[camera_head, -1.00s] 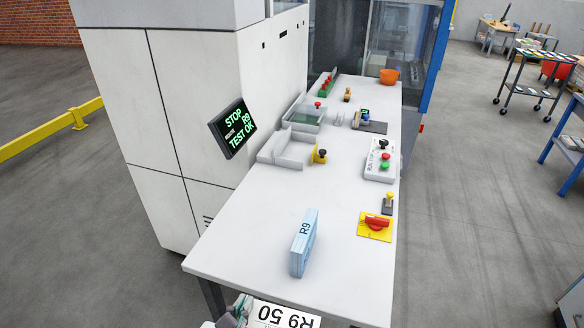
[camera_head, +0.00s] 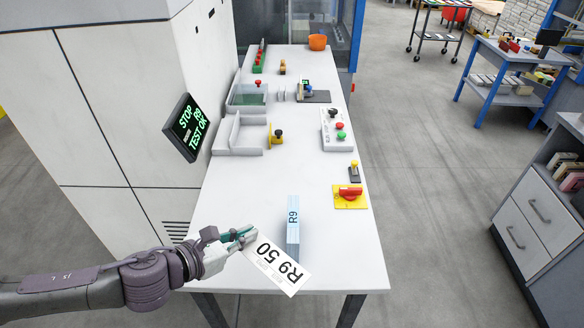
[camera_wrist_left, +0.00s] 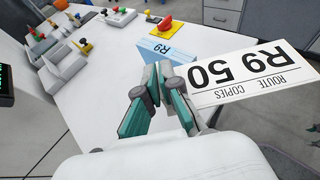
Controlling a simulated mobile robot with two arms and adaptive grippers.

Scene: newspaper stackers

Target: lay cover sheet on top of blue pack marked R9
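The blue pack marked R9 (camera_head: 293,222) stands upright on the white table near its front edge. It also shows in the left wrist view (camera_wrist_left: 158,50), just beyond the fingers. The cover sheet (camera_head: 276,268) is white with "R9 50" in black. My left gripper (camera_head: 246,238) is shut on one end of it. The sheet sticks out to the right of the fingers in the left wrist view (camera_wrist_left: 250,77). In the head view it is in front of the pack and seems to overlap its lower end; whether they touch cannot be told. My right gripper is not in view.
The white table (camera_head: 245,200) is clear left of the pack. A yellow plate with a red switch (camera_head: 350,192) lies right of it, and a button box (camera_head: 336,130) lies farther back. A white machine with a screen (camera_head: 187,127) stands at left.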

